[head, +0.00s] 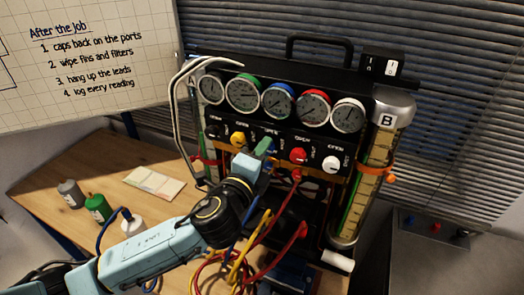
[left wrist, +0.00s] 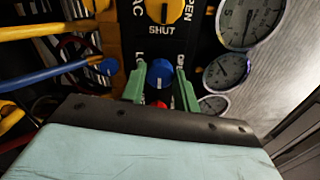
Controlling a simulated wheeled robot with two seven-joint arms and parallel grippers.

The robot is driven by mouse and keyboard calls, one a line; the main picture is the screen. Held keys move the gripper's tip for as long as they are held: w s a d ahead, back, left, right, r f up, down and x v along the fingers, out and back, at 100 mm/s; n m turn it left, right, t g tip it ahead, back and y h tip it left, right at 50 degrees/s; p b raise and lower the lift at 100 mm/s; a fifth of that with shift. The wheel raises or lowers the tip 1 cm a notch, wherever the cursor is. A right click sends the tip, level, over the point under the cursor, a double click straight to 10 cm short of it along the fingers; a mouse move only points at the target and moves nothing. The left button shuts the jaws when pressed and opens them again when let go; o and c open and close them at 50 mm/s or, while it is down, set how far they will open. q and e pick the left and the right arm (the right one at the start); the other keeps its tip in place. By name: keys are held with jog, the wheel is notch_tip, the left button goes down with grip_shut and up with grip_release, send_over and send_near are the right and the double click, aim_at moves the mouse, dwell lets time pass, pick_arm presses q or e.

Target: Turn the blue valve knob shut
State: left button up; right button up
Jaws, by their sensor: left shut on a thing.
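The blue valve knob (left wrist: 160,74) sits on the black panel of the gauge rig, in the row of knobs under the gauges. In the left wrist view it lies between the two green fingers of my left gripper (left wrist: 159,88), which is shut on it. In the head view my left gripper (head: 264,149) reaches the panel between the yellow knob (head: 238,139) and the red knob (head: 298,155), and mostly hides the blue knob. How far the blue knob is turned is hard to read. My right gripper is not in view.
A white knob (head: 332,164) sits farther right. Yellow, blue and red hoses (head: 258,232) hang close to my left wrist. Cylinder B (head: 370,170) stands at the rig's right side. The wooden table (head: 55,172) holds a green bottle (head: 97,207), a grey bottle (head: 70,193) and a paper (head: 153,183).

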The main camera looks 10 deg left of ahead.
pick_arm(q)
jog(key=o, duration=1)
jog(key=shift+c, duration=0.2)
jog(key=s+a+b, duration=0.2)
jog(key=s+b, duration=0.1)
jog(key=s, duration=1)
jog(key=shift+a, duration=0.3)
